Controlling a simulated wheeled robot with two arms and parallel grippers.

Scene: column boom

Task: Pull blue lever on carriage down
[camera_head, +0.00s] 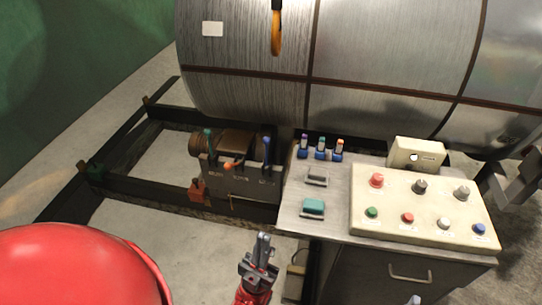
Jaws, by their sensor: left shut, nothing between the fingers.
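The blue lever (267,150) stands roughly upright on the carriage (240,184), a dark metal unit left of the control console. A green lever (208,140) also stands upright on it, and an orange-tipped lever (232,165) leans over between them. My left gripper (263,238) is shut and empty. In the picture it lies below the carriage and the blue lever, clear of both. A small grey tip (415,300) at the bottom edge may belong to my right gripper; its jaws are hidden.
A console (325,232) with small levers, switches and a button box (421,204) stands right of the carriage. A large metal drum (370,60) lies behind. An orange hook (276,32) hangs in front of it. Bare floor (200,232) shows left of my gripper.

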